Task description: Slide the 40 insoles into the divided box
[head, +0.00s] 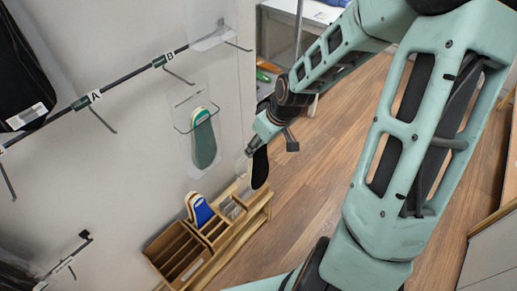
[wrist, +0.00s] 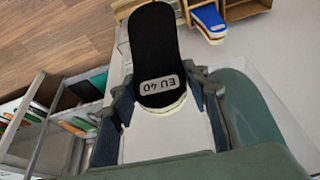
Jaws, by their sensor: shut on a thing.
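My gripper (head: 254,146) is shut on a black insole (head: 259,168), which hangs below it in the head view. In the wrist view the black insole (wrist: 155,40) shows a label reading EU 40, with a gripper finger at each side of its lower end. The wooden divided box (head: 165,258) stands low by the wall, below and left of the held insole and apart from it. A blue insole with a pale edge (head: 200,210) stands tilted in one of its compartments. It also shows at the top of the wrist view (wrist: 209,18).
A green insole (head: 204,147) sits in a clear wall holder left of my gripper. Pegs (head: 103,122) stick out from a rail marked A and B. A shelf with coloured insoles (wrist: 75,122) shows in the wrist view. The wooden floor (head: 325,150) is open.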

